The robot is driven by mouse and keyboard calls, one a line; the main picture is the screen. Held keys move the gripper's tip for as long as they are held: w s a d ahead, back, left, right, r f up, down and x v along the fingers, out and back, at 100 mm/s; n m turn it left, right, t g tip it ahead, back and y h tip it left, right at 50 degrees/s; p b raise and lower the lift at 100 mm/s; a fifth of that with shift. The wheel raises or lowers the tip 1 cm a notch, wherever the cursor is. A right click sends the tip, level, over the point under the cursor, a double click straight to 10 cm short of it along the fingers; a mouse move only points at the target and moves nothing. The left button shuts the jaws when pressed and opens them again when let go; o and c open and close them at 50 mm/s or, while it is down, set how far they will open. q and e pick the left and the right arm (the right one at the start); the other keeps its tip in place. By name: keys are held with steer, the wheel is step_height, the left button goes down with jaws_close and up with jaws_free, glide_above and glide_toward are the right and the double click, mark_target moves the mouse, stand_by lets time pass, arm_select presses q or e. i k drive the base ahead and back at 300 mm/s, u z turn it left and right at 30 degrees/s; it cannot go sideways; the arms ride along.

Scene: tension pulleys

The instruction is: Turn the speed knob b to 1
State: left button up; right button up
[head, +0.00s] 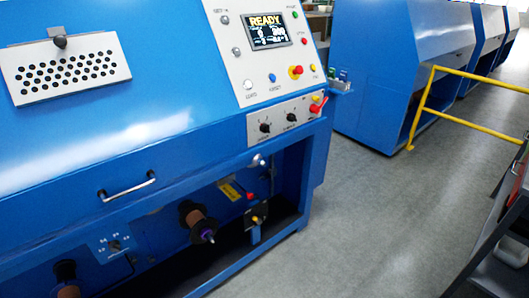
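A blue machine fills the left and middle of the head view. Its light control panel has two small black knobs side by side, a left one (265,127) and a right one (291,117). Another dark knob (113,244), with marks around it, sits low on the blue front. The labels are too small to read, so I cannot tell which one is speed knob b or where any of them points. Neither of my grippers is in view.
A screen (268,30) reads READY, above several buttons and a red knob on yellow (296,71). A red lever (318,105) and a metal handle (127,190) stick out. Spindles sit below. Grey floor (370,220) is open at right, near a yellow rail (470,115).

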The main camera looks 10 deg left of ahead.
mark_target(263, 127)
steer(key=u, duration=1.35)
steer(key=k, duration=0.1)
steer(key=z, duration=2.5)
steer(key=i, duration=0.85)
steer(key=u, duration=0.05)
